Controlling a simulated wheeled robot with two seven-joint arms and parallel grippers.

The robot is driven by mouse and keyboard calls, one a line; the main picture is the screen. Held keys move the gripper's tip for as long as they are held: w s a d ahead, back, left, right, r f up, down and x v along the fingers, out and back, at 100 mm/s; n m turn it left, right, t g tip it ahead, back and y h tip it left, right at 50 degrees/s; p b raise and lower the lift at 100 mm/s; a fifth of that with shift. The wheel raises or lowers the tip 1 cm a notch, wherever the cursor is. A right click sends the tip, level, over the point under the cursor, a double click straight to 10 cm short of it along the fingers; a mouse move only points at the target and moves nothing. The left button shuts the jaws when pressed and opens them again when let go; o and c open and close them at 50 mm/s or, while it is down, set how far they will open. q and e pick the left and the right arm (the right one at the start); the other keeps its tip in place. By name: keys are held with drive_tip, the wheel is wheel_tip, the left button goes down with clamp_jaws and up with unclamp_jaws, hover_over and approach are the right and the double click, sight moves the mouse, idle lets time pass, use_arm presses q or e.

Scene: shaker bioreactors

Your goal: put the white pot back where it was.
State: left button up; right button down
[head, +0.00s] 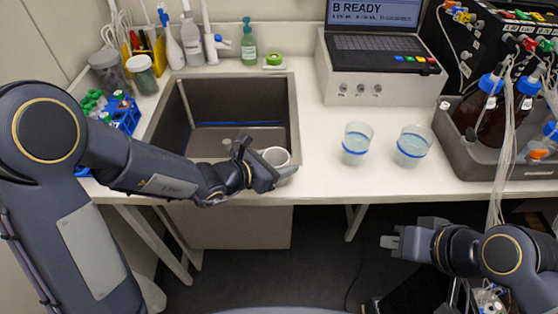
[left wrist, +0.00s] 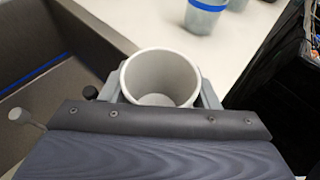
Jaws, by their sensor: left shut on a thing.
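The white pot (head: 275,157) is an open, empty cup-shaped vessel, upright at the front right corner of the sink. My left gripper (head: 262,175) is shut on it, with a finger on each side. In the left wrist view the pot (left wrist: 160,78) sits between the fingers and its inside shows empty. The gripper partly hides the pot's lower part, so I cannot tell whether it touches the counter. My right gripper (head: 391,242) is in front of the bench, below the counter's edge, and seems empty; its finger gap is unclear.
The sink (head: 235,142) lies left of the pot. Two clear beakers with blue bands (head: 356,143) (head: 411,146) stand on the counter to the right. A laptop (head: 375,45) on a box is behind. A grey tray with bottles (head: 468,150) is at far right. Counter between pot and beakers is clear.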

use_arm(q)
drive_tip(key=shift+f+b, duration=0.25)
drive_tip(key=shift+b, duration=0.05)
drive_tip(key=o, duration=1.3)
drive_tip(key=shift+r, duration=0.1)
